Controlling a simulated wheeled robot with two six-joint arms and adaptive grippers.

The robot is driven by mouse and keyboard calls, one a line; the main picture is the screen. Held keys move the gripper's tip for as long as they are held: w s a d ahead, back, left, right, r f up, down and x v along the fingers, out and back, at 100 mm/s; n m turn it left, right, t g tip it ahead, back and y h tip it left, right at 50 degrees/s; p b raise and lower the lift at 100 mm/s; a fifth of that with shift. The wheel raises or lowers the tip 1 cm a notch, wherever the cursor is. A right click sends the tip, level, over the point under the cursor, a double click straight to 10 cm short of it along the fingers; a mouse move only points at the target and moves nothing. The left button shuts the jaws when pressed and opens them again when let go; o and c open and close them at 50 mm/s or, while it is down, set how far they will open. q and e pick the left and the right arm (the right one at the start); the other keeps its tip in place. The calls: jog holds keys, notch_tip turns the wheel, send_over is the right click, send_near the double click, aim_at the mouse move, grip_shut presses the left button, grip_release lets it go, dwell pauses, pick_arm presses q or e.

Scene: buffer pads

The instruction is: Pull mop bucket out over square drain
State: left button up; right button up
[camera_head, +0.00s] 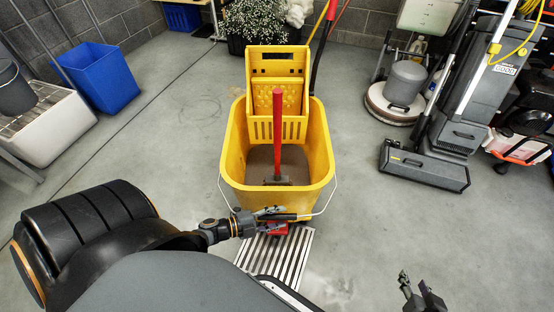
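The yellow mop bucket (235,160) stands upright on the floor, with a yellow wringer (278,95) at its far side and brown water inside. A red-handled tool (278,130) stands in it. The square drain (290,262), a slatted metal grate, lies in front of the bucket; the bucket's near edge hides its far end. The bucket's wire handle (327,200) is swung toward me. My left gripper (272,216) is shut on the handle's grip, close to the bucket's near wall. A red part (277,230) shows below it. My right gripper (420,288) is open and empty at lower right.
A floor scrubber (400,90) and an upright grey machine (425,165) stand at right. A blue bin (100,75) and a white tub (45,125) stand at left. A plant (262,20) is behind the bucket. Floor to the bucket's left and right is clear.

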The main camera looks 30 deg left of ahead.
pick_arm(q)
jog(key=v, duration=1.2)
dwell(0.4)
